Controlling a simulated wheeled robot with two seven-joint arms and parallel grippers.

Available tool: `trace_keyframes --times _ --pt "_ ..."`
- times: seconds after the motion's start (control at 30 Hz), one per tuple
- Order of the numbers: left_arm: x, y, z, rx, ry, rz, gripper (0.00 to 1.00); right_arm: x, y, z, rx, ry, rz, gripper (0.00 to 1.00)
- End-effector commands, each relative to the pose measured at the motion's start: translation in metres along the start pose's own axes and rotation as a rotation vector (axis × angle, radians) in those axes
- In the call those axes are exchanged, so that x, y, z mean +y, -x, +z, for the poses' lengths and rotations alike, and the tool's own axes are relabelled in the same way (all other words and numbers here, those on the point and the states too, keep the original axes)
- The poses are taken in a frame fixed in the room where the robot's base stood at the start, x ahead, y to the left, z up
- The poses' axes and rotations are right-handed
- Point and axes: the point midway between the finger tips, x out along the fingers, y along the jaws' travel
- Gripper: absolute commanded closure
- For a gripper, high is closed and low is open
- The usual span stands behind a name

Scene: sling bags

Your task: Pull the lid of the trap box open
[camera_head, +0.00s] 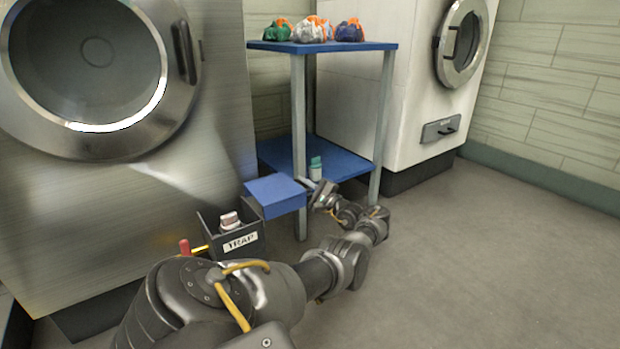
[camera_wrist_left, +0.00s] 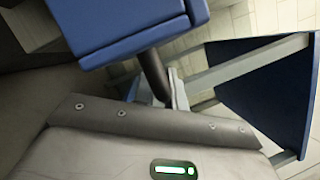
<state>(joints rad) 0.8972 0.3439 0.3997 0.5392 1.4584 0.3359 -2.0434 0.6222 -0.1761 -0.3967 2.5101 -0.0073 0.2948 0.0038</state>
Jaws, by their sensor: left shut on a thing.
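The trap box (camera_head: 213,228) is a dark box with a white TRAP label, low on the front of the left machine. Its blue lid (camera_head: 275,190) stands swung out to the right, and the box top is open, showing a whitish object (camera_head: 230,221) inside. My left gripper (camera_head: 309,187) is at the lid's right edge, shut on it; the exact grip is small and partly hidden. In the left wrist view, the blue lid (camera_wrist_left: 120,22) fills the top and the gripper's fingers (camera_wrist_left: 168,88) meet its edge. My right gripper is in neither view.
A blue two-shelf stand (camera_head: 322,46) holds several coloured bags on top and a white bottle with a green cap (camera_head: 316,168) below, close behind my gripper. A red-handled valve (camera_head: 185,246) sits left of the box. The floor at right is clear.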

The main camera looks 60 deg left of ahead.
Motion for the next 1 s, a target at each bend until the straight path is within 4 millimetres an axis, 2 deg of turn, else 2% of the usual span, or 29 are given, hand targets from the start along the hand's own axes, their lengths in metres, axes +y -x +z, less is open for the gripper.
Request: trace_keyframes --times 0.03,0.43,0.47,0.6,1.0 --pt "0.0027 -0.0047 0.0014 -0.011 0.000 0.006 1.00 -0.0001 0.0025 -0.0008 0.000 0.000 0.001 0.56" --pt "0.0005 -0.0039 0.0017 -0.015 -0.001 0.007 1.00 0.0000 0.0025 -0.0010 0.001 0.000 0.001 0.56" --pt "0.0005 -0.0038 0.0016 -0.015 -0.001 0.007 0.86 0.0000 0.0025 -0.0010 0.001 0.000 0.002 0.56" --pt "-0.0006 -0.0011 0.0002 -0.011 0.000 0.006 0.68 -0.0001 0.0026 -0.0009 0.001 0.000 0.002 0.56" --pt "-0.0019 0.0031 -0.0022 -0.003 0.000 0.003 0.66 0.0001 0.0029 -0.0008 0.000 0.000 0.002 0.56"
